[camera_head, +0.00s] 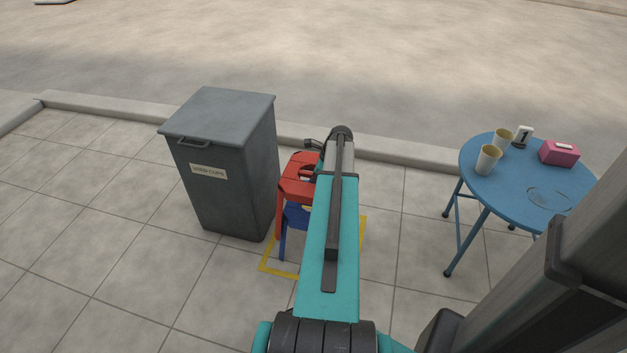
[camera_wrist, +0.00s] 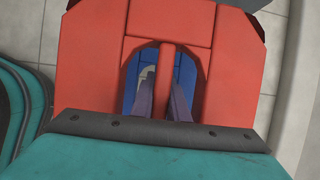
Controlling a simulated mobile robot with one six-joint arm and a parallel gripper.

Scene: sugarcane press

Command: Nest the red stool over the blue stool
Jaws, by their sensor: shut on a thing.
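The red stool (camera_head: 297,186) is beside the grey bin, partly hidden behind my arm. In the wrist view its red seat (camera_wrist: 104,75) fills the middle, with an opening split by a red bar. My gripper (camera_wrist: 163,101) reaches into this opening, one finger on each side of the bar, shut on the red stool. The blue stool (camera_head: 294,217) stands below the red one, and a red leg hangs past its side. Blue also shows through the opening in the wrist view (camera_wrist: 185,72). I cannot tell whether the seats touch.
A grey lidded bin (camera_head: 232,170) stands close to the left of the stools. A yellow square outline (camera_head: 277,271) marks the paving around them. A round blue table (camera_head: 505,190) with cups and a pink box (camera_head: 559,152) stands right. A kerb runs behind.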

